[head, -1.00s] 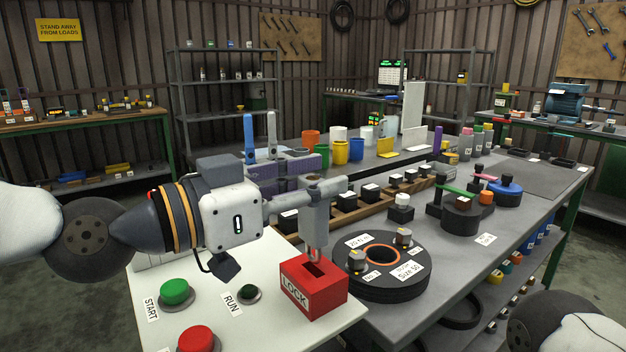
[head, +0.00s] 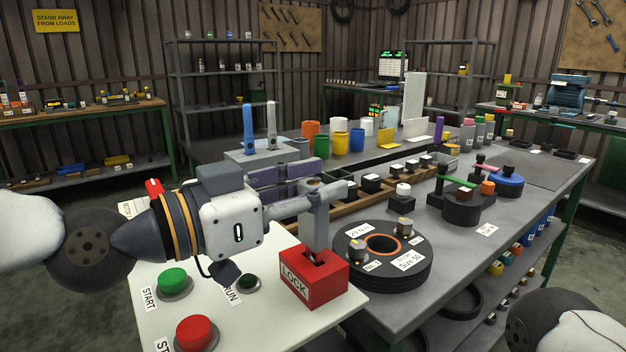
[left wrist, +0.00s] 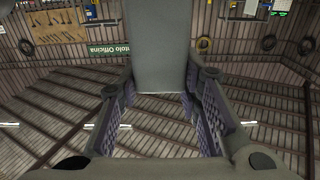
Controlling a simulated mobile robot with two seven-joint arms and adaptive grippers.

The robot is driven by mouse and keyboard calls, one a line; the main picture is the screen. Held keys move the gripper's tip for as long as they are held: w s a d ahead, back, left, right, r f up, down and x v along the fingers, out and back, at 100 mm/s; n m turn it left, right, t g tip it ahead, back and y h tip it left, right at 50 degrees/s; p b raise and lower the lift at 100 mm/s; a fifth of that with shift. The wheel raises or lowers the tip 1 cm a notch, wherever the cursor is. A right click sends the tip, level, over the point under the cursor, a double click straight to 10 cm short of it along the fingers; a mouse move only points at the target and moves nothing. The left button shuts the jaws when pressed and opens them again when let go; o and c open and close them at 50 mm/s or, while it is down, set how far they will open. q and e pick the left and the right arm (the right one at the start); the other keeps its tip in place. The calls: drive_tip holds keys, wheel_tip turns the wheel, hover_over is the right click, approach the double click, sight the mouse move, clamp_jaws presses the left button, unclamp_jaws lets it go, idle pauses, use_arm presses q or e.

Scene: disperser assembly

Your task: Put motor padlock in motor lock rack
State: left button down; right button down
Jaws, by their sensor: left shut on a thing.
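The motor padlock (head: 316,232) is a grey upright body under my left gripper (head: 314,190). The padlock's lower end meets the dark slot in the top of the red box labelled LOCK (head: 314,289), which I take as the motor lock rack. The shackle is out of sight, and how deep it sits I cannot tell. In the left wrist view a broad grey block (left wrist: 160,45), seemingly the padlock, fills the space between my purple-padded fingers, which are shut on it. My right gripper is out of view; only part of my right arm shows at bottom right.
The box stands on a pale panel with a green START button (head: 173,281), a red button (head: 196,332) and a dark RUN button (head: 247,284). A black disc stack (head: 382,287) stands close right of the box. Jars and fixtures crowd the bench behind.

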use_arm(q)
drive_tip(key=shift+f+b, duration=0.3)
drive_tip(key=shift+f, duration=0.9)
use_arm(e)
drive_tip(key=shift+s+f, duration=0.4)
use_arm(q)
drive_tip(key=c, duration=1.1)
unclamp_jaws()
drive_tip(key=v, duration=1.2)
